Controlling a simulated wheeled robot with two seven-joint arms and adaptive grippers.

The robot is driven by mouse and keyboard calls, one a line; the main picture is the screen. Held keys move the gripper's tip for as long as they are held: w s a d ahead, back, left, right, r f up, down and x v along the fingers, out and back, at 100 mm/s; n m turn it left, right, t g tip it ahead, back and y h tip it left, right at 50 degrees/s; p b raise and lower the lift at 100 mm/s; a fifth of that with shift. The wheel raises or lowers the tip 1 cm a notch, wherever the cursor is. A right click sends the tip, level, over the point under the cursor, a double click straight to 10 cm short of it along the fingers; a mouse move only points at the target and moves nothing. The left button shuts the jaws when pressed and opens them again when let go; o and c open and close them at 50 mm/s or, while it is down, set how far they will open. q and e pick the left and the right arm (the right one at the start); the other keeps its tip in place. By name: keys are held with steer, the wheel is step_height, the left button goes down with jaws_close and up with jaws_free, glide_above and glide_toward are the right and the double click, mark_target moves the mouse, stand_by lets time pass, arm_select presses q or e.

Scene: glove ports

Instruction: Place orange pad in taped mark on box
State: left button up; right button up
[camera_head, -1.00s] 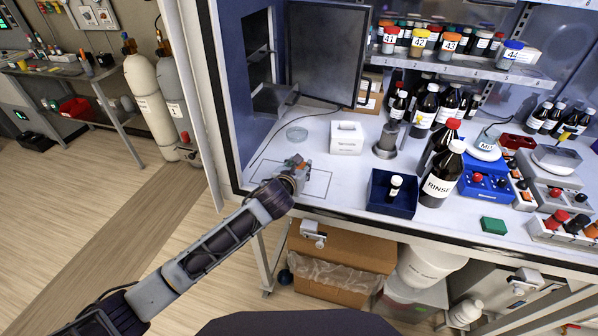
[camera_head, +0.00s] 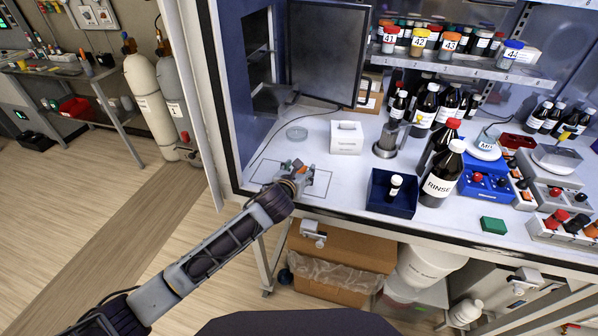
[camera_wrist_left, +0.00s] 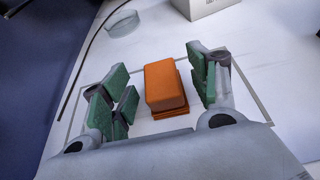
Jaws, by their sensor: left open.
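The orange pad (camera_wrist_left: 165,86) is a small orange block with a stepped lower edge, resting on the white work surface. It lies inside a thin grey taped outline (camera_wrist_left: 247,88), which also shows as a rectangle in the head view (camera_head: 318,186). My left gripper (camera_head: 300,170) is low over this rectangle. In the left wrist view its green-padded fingers (camera_wrist_left: 163,90) are open on either side of the pad, with gaps visible on both sides. In the head view the gripper mostly hides the pad. My right gripper is not in view.
A clear round dish (camera_head: 297,133) and a white carton (camera_head: 346,138) stand behind the outline. A blue tray (camera_head: 379,205) with a small bottle stands to its right, beside the RINSE bottle (camera_head: 437,180). A green block (camera_head: 493,225) lies further right.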

arm_select(q)
steer(key=shift+r, duration=0.15)
steer(key=shift+s+a+r, duration=0.1)
steer(key=shift+s+a, duration=0.05)
steer(key=shift+s, duration=0.2)
steer(key=shift+v, duration=1.05)
steer(key=v, duration=0.4)
steer(key=shift+s, duration=0.1)
steer(key=shift+v, duration=2.35)
steer(key=shift+r, duration=0.1)
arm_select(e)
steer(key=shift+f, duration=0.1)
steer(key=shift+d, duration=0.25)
